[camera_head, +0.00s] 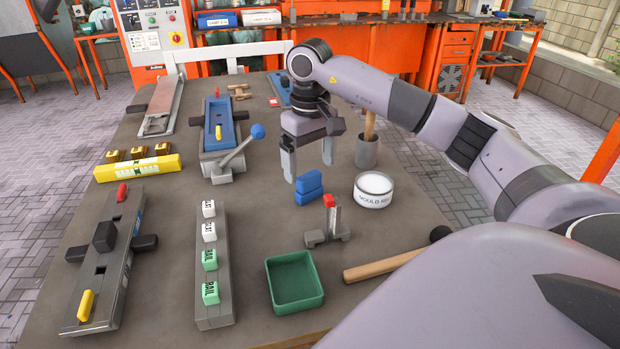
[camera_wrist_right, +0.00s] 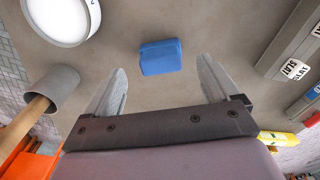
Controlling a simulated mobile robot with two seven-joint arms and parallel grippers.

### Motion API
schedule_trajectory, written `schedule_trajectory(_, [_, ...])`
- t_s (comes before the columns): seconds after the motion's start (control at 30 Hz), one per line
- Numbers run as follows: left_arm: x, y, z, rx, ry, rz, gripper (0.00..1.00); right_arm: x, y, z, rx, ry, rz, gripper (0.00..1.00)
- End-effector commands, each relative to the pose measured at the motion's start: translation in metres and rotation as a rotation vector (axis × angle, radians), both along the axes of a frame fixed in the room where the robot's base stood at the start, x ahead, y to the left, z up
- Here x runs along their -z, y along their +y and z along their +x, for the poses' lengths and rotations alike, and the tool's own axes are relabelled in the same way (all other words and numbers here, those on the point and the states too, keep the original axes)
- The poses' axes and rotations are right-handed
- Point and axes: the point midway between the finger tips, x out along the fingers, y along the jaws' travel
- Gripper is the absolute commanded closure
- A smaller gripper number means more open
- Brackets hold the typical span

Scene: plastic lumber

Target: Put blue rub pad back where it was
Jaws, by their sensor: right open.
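The blue rub pad (camera_head: 309,182) is on the grey table, left of the white round tin; it looks like two blue layers, one above the other. In the right wrist view the blue pad (camera_wrist_right: 160,57) lies just beyond the gap between the fingertips. My right gripper (camera_head: 308,170) points down, open and empty, just above and behind the pad in the head view. Its two fingers also show in the right wrist view (camera_wrist_right: 162,72), apart from the pad. My left gripper is not in view.
The white tin (camera_head: 374,190) stands right of the pad, with a grey cup (camera_head: 367,152) behind it. A small stand with a red top (camera_head: 328,225) is in front. A green tray (camera_head: 295,283), a wooden-handled mallet (camera_head: 385,266) and a rail of labelled blocks (camera_head: 212,310) are nearer.

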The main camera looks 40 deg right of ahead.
Motion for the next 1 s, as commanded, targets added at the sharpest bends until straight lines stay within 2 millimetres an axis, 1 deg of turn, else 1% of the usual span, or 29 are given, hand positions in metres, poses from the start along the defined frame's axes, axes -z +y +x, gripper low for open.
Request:
schedule_trajectory(0.03, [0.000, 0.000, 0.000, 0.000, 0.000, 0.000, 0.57, -0.012, 0.000, 0.001, 0.000, -0.005, 0.000, 0.11])
schedule_trajectory(0.1, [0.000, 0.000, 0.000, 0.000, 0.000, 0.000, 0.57, -0.027, 0.001, 0.001, -0.001, -0.004, 0.002, 0.11])
schedule_trajectory(0.2, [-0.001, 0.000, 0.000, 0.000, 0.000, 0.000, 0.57, -0.044, 0.001, 0.001, 0.000, -0.003, 0.001, 0.11])
schedule_trajectory(0.33, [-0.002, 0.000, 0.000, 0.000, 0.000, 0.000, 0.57, -0.058, 0.000, 0.001, 0.001, -0.001, 0.001, 0.11])
schedule_trajectory(0.5, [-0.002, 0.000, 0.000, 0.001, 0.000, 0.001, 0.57, -0.065, 0.000, 0.000, 0.000, 0.000, 0.001, 0.11])
schedule_trajectory(1.0, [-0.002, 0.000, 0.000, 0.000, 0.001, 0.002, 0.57, -0.065, 0.000, 0.000, 0.000, 0.001, 0.001, 0.11])
